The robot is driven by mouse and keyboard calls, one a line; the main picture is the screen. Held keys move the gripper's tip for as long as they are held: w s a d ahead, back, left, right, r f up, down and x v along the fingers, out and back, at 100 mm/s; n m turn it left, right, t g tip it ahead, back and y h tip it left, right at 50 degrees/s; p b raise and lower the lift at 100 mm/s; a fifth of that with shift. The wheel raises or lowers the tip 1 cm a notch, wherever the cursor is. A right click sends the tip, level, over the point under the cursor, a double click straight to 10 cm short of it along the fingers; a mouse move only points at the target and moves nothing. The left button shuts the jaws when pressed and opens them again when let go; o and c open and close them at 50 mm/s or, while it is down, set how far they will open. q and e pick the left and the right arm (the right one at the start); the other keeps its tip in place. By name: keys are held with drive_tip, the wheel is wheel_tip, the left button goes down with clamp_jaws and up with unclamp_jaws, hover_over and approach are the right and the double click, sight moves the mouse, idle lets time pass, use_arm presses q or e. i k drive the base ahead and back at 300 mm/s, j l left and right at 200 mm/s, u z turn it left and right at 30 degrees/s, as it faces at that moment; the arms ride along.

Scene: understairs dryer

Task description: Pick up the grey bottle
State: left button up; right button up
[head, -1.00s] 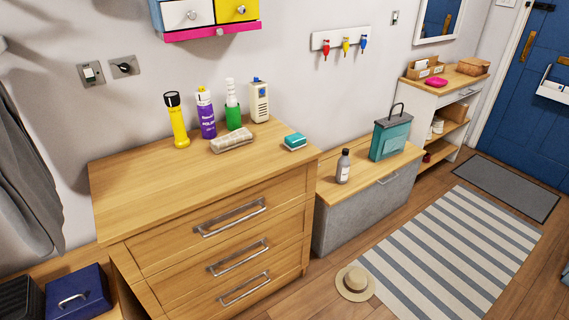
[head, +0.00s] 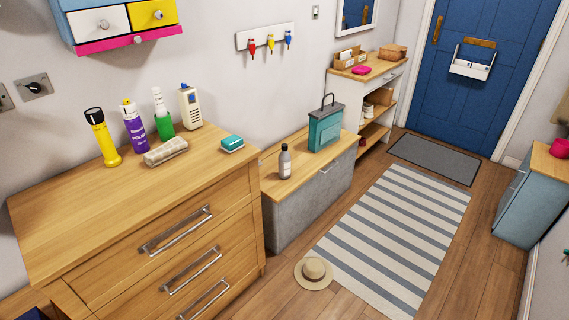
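The grey bottle (head: 285,162) has a dark cap and a pale label. It stands upright on the wooden top of the low grey bench (head: 268,186), near its front left part, beside the chest of drawers. A teal box with a handle (head: 325,127) stands behind it to the right, apart from it. Neither of my grippers shows in the head view.
The chest of drawers (head: 75,228) fills the left front, with a yellow torch (head: 102,138), purple can (head: 134,128) and other items on top. A straw hat (head: 313,272) lies on the floor by the striped rug (head: 400,235). A blue-grey cabinet (head: 525,200) stands at right.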

sight(284, 158)
drive_tip(key=i+l+z, duration=0.1)
drive_tip(key=i+z, duration=0.3)
drive_tip(key=i, duration=0.9)
